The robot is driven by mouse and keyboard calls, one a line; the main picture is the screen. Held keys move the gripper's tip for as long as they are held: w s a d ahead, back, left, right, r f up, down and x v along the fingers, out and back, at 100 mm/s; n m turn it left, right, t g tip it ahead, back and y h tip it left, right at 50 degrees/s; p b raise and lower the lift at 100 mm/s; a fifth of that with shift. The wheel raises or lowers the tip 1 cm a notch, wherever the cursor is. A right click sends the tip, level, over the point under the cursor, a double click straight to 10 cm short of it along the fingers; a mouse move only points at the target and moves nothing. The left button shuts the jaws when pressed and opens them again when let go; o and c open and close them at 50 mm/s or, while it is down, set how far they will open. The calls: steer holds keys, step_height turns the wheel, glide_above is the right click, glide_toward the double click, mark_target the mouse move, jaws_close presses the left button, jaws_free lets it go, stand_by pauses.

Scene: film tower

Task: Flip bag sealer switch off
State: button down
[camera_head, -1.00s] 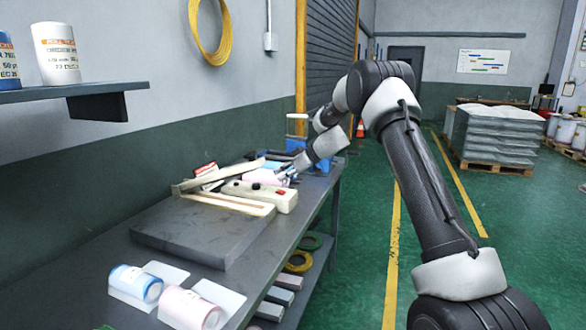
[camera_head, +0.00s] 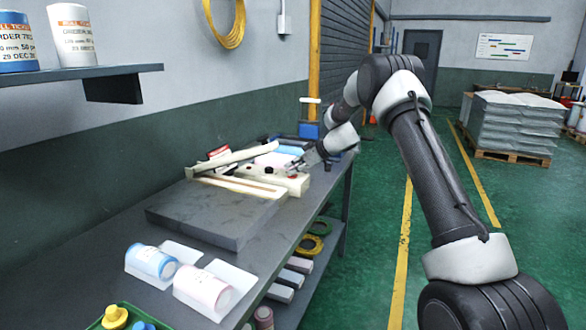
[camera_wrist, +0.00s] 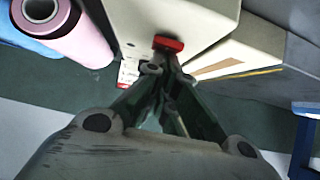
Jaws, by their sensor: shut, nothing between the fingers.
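The bag sealer is a cream housing (camera_head: 262,179) with a long raised arm (camera_head: 232,159), on the bench. A red switch (camera_wrist: 168,44) stands out on the housing's end face in the wrist view. My gripper (camera_head: 296,167) is at the right end of the housing. In the wrist view, my gripper (camera_wrist: 160,68) is shut and empty, its tips just below the red switch, touching or very close; I cannot tell which. The switch's rocker position is not clear.
A grey slab (camera_head: 200,218) lies in front of the sealer. Pink (camera_wrist: 75,28) and blue rolls lie beside the housing in the wrist view. Blue (camera_head: 152,262) and pink (camera_head: 203,288) rolls lie at the bench front. The aisle floor (camera_head: 370,240) is clear.

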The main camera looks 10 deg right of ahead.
steer(key=shift+s+d+f, duration=0.15)
steer(key=shift+s, duration=0.05)
steer(key=shift+s+d+f, duration=0.15)
steer(key=shift+s+d, duration=0.3)
steer(key=shift+d, duration=0.1)
steer(key=shift+r, duration=0.4)
step_height(320, 180, up, 3)
steer(key=shift+d+r, duration=0.15)
steer(key=shift+r, duration=0.05)
steer(key=v, duration=1)
steer(key=shift+r, duration=0.15)
